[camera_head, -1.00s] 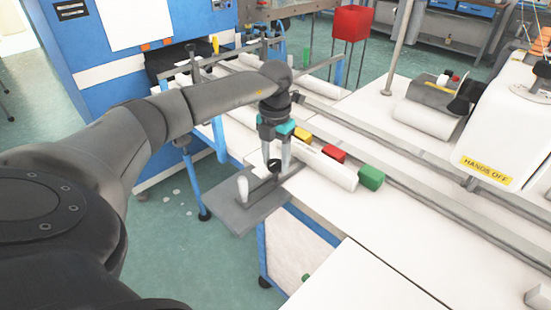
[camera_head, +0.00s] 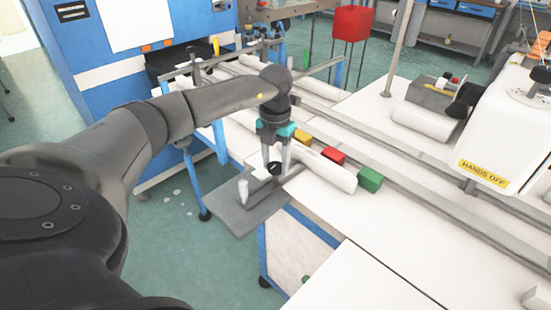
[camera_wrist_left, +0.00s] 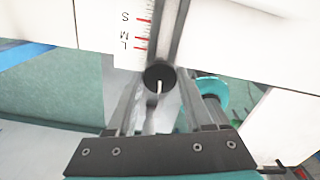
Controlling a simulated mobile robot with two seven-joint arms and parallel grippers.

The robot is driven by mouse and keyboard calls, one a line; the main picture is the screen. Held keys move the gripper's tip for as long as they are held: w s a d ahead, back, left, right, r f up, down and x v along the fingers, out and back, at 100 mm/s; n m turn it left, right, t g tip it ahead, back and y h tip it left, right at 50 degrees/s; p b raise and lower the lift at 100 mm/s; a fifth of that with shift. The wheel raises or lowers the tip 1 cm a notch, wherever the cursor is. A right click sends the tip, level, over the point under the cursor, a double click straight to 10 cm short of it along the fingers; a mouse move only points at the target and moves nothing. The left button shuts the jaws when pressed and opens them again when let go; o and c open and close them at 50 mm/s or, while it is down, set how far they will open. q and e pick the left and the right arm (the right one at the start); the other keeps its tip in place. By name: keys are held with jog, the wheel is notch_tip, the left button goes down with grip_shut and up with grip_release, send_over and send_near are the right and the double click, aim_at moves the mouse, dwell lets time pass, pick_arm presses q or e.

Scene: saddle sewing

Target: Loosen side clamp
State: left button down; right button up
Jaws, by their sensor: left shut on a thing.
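The side clamp's black round knob (camera_head: 275,169) sits at the inner end of a grey metal plate (camera_head: 250,216) on the near side of the white table. My left gripper (camera_head: 276,166) points down from above and is shut on this knob. In the left wrist view, the knob (camera_wrist_left: 158,77) shows a pale line on its face, between the two fingers (camera_wrist_left: 157,112). A scale marked S, M and L (camera_wrist_left: 138,32) runs beside a grey bar there. My right gripper is not in view.
A white upright handle (camera_head: 243,192) stands on the plate close to my gripper. A white roll (camera_head: 325,170) and yellow, red and green (camera_head: 369,179) blocks lie to the right. Long grey rails cross the table. A white machine marked "HANDS OFF" (camera_head: 482,172) stands at right.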

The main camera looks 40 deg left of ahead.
pick_arm(q)
jog(key=n+p, duration=0.3)
jog(key=n, duration=0.1)
jog(key=shift+r, duration=0.2)
jog(key=n+p, duration=0.4)
jog(key=n, duration=0.2)
jog(key=n+p, duration=0.4)
jog(key=n, duration=0.1)
jog(key=shift+p, duration=0.4)
jog(key=shift+a+f+n+p, duration=0.1)
jog(key=shift+n+p, duration=1.35)
jog(key=shift+n, duration=0.65)
jog(key=shift+c, duration=1.4)
grip_release()
jog(key=shift+f, duration=0.1)
jog(key=shift+s, duration=0.1)
